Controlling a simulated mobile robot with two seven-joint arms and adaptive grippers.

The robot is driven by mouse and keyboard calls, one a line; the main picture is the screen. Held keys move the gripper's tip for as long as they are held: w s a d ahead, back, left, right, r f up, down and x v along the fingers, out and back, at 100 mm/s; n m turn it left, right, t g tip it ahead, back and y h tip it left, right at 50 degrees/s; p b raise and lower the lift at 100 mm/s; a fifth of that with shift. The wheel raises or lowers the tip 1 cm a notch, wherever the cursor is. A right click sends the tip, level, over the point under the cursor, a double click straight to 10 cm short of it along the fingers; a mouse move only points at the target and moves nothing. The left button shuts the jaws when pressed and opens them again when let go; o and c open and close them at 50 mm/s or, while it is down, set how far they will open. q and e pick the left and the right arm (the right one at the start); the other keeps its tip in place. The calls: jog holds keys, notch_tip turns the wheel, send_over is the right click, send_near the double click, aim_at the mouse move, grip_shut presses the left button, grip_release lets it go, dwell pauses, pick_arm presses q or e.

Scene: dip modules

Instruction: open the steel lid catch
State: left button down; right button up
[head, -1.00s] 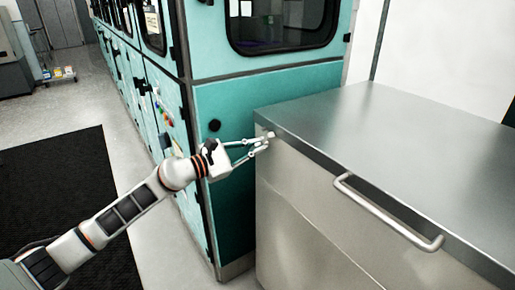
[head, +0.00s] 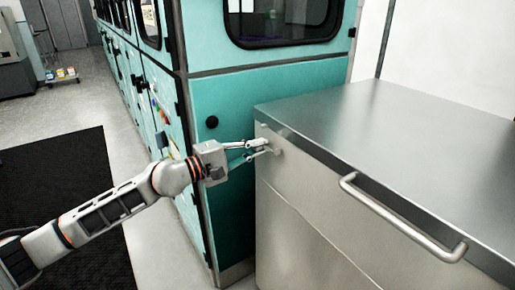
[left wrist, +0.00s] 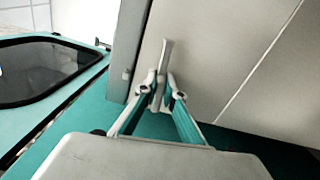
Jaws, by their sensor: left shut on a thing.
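The steel chest (head: 330,215) stands at the right of the head view, with its flat steel lid (head: 400,125) lying closed on top. The lid catch, a small pale lever (head: 277,150), is on the chest's front near the left corner, below the lid's edge. In the left wrist view the lever (left wrist: 166,55) rises between the fingertips. My left gripper (head: 263,147) is shut on it; the fingers also show in the left wrist view (left wrist: 160,92). The fingertips hide part of the catch in the head view. My right gripper is not in view.
A long bar handle (head: 400,217) sticks out from the chest's front, right of the catch. A teal cabinet (head: 235,105) with a dark window stands close behind and left of the chest. A dark mat (head: 65,190) lies on the floor at left.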

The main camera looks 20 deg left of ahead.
pick_arm(q)
jog(key=shift+f+m, duration=0.1)
jog(key=shift+m, duration=0.2)
dwell(0.4)
jog(key=c, duration=2.1)
grip_release()
jog(key=shift+c, duration=0.2)
